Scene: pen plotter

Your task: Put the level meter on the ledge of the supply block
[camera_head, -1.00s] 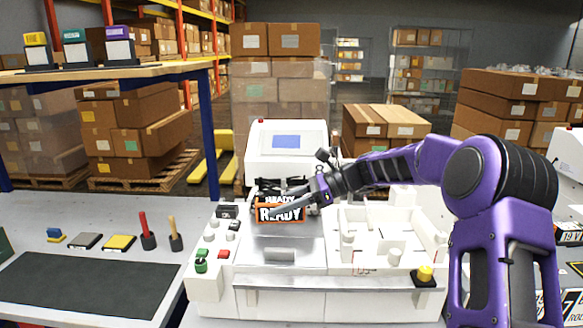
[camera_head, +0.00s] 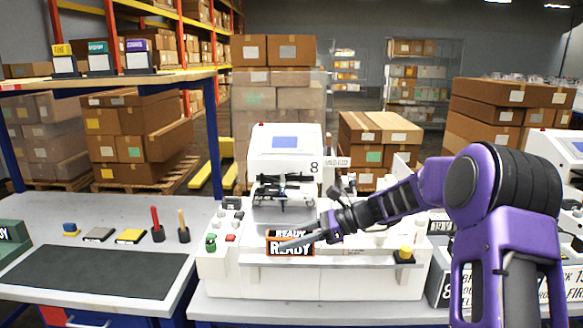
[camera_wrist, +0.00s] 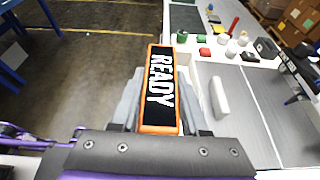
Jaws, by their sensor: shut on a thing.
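My gripper (camera_head: 316,237) is shut on an orange-framed black sign (camera_head: 284,249) reading READY. In the head view the sign is in front of the white plotter's (camera_head: 330,278) front rail. In the wrist view the sign (camera_wrist: 160,85) stands between my grey fingers (camera_wrist: 158,112), beyond the plotter's edge, with the floor to its left. The sign's lettering runs lengthwise away from the wrist. I cannot pick out a thing that is surely a level meter, nor surely the supply block's ledge.
Green and red buttons (camera_head: 211,243) sit at the plotter's left, a yellow knob (camera_head: 405,253) at its front right. A black pen carriage (camera_head: 283,188) is above the bed. A left table holds a dark mat (camera_head: 95,275), pads and two stamps.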

